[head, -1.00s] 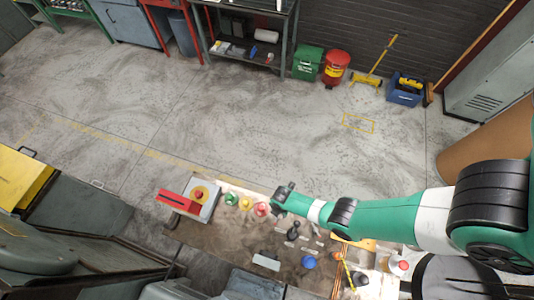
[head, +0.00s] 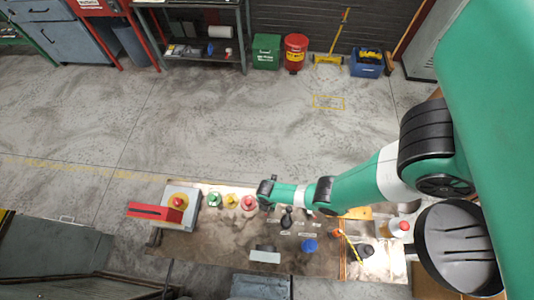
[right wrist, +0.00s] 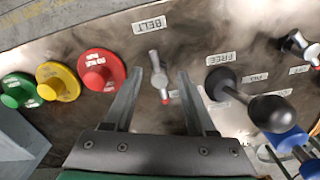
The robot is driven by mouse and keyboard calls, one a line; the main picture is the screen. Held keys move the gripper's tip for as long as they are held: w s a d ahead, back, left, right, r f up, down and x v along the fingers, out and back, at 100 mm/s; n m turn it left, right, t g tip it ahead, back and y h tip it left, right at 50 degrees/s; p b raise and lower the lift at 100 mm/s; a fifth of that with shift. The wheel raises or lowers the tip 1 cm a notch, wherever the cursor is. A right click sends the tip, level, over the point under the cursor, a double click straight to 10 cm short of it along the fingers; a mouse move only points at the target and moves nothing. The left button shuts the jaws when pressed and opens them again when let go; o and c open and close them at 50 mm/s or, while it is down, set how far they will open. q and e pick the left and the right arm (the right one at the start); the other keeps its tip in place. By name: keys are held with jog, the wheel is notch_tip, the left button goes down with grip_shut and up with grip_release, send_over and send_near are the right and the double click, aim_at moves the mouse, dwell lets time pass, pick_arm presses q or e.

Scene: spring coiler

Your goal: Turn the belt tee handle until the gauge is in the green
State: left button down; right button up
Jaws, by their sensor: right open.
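The belt tee handle (right wrist: 157,75) is a small silver bar with a red tip, under the BELT label on the metal panel in the right wrist view. My right gripper (right wrist: 160,72) is open, with one finger on each side of the handle. I cannot tell how deep the handle lies between the fingers, and no contact shows. In the head view my right gripper (head: 266,192) is over the panel (head: 225,245), just right of the red button, and the handle is hidden there. I cannot make out a gauge in either view. My left gripper is not in view.
Green (right wrist: 18,90), yellow (right wrist: 58,82) and red (right wrist: 98,72) buttons sit left of the handle. A black knob lever (right wrist: 270,112) sticks out close on the right, beside a blue knob (right wrist: 290,140).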

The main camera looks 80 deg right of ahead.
grip_shut()
jog(key=shift+m, duration=0.4)
jog(key=m, duration=0.4)
jog(key=shift+m, duration=0.3)
jog(key=m, duration=0.4)
jog(key=shift+s+a, duration=0.1)
jog(key=m, duration=1)
jog(key=shift+a, duration=0.1)
jog(key=shift+m, duration=0.3)
